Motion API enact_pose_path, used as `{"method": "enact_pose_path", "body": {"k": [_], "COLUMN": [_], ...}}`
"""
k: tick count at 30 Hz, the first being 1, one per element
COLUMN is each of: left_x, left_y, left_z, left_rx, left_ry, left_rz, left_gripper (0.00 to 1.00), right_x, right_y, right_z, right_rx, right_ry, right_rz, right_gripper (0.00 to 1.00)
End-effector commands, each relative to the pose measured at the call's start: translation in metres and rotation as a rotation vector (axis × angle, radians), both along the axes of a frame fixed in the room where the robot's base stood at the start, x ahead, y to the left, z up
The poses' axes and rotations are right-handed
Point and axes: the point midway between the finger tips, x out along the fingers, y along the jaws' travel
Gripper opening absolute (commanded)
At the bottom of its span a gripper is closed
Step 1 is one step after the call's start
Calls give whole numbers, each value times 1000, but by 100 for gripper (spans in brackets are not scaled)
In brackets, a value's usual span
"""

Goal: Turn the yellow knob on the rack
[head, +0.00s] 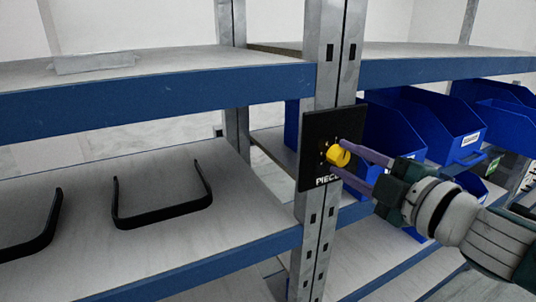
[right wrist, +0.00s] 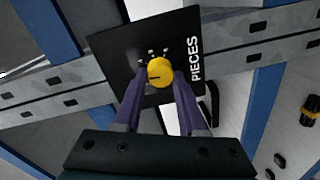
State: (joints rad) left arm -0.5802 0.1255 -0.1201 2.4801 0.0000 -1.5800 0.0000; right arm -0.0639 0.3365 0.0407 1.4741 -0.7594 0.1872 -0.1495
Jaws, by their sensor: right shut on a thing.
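The yellow knob (head: 338,155) sits on a black panel (head: 315,128) fixed to the grey rack upright (head: 323,75). In the right wrist view the knob (right wrist: 160,72) shows a dark pointer line toward the left of its face, with several small light marks around it and the word PIECES on the panel (right wrist: 118,55). My right gripper (head: 350,160) comes in from the right, its two purple fingers shut on the knob, one on each side. In the right wrist view the fingertips (right wrist: 160,80) flank the knob. My left gripper is in neither view.
Blue bins (head: 440,120) stand on the right shelves behind my right arm. Black U-shaped handles (head: 165,215) lie on the left middle shelf. A pale flat box (head: 93,62) is on the upper left shelf. Blue shelf beams (head: 150,98) run beside the panel.

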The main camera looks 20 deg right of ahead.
Motion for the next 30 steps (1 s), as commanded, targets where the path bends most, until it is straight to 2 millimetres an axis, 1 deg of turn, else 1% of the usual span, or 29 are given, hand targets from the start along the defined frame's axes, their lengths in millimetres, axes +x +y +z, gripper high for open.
{"method": "enact_pose_path", "body": {"k": [3,9,25,26,30], "left_x": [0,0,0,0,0], "left_y": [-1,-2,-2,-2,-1], "left_z": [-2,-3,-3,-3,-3], "left_rx": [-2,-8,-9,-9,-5], "left_ry": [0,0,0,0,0], "left_rz": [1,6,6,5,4], "left_gripper": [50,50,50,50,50], "right_x": [0,0,0,0,0], "right_y": [1,1,1,1,1], "right_z": [0,0,0,0,0], "right_rx": [-58,-120,-141,-141,-141], "right_ry": [-5,-10,-12,-12,-12], "right_rz": [1,3,2,2,1], "right_gripper": [0,0,0,41,57]}}
